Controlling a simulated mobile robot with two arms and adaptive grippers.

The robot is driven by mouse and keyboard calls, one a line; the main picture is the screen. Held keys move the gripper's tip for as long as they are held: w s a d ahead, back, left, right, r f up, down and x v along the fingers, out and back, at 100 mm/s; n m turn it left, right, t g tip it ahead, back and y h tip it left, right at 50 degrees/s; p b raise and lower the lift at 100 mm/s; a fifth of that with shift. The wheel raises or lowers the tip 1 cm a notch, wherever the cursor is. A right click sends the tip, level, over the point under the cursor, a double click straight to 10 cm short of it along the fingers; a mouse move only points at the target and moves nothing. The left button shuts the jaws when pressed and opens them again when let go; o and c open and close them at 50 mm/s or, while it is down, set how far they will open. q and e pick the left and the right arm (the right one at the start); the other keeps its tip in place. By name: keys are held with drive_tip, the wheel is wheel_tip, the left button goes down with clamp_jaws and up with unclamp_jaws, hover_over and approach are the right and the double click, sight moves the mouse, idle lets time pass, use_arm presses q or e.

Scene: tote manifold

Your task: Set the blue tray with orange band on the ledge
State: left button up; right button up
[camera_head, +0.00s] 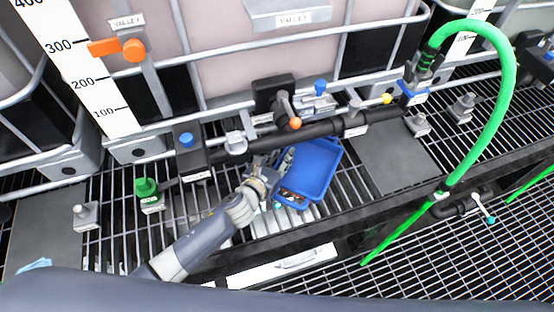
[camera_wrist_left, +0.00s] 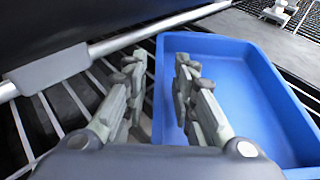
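The blue tray (camera_head: 316,168) lies on the metal grating below the black pipe, and it fills the right side of the left wrist view (camera_wrist_left: 243,72). A small orange-brown patch shows at its lower-left corner in the head view; I cannot tell if this is the band. My left gripper (camera_head: 274,178) is at the tray's left side. In the left wrist view its fingers (camera_wrist_left: 157,85) are apart, with the tray's left wall seen between them; contact is not clear. I cannot tell which surface is the ledge. My right gripper is not in view.
A black pipe (camera_head: 322,128) with valves runs just behind the tray. A flat grey plate (camera_head: 395,158) to the right is mostly clear. A green hose (camera_head: 492,115) arches at far right. Caged tanks stand behind. A green-capped fitting (camera_head: 147,190) stands left of my arm.

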use_arm(q)
drive_tip(key=shift+s+a+r, duration=0.1)
drive_tip(key=shift+s+a, duration=0.05)
drive_tip(key=shift+s, duration=0.05)
drive_tip(key=v, duration=1.1)
drive_tip(key=shift+s+a+r, duration=0.1)
drive_tip(key=shift+s+r, duration=0.05)
drive_tip(key=shift+s, duration=0.1)
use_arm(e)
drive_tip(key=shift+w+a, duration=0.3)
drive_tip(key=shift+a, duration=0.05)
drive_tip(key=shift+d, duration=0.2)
